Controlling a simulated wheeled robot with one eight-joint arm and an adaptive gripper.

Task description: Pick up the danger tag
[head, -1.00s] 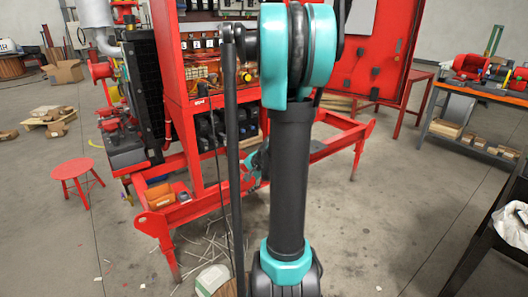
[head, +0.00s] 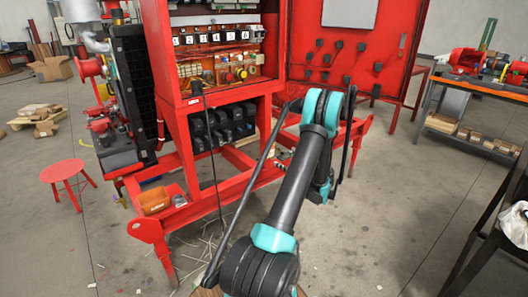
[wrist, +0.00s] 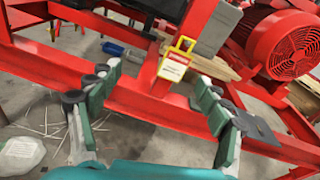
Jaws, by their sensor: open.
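A yellow-framed tag with a white face (wrist: 175,64) shows in the wrist view, upright against the red frame near its corner post. It looks like the danger tag, but its print is too small to read. My gripper (wrist: 155,82) is open and empty, with one finger to the left of the tag and the other to its right. The tag appears beyond the fingertips, with no contact visible. In the head view my arm reaches toward the red skid frame (head: 240,190), and the gripper and this tag are hidden behind it.
In the wrist view a red motor (wrist: 287,42) stands at the right and a blue cylindrical thing (wrist: 118,50) lies behind the left finger. In the head view an orange bin (head: 155,200) sits on the frame. A red stool (head: 63,172) stands on open floor.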

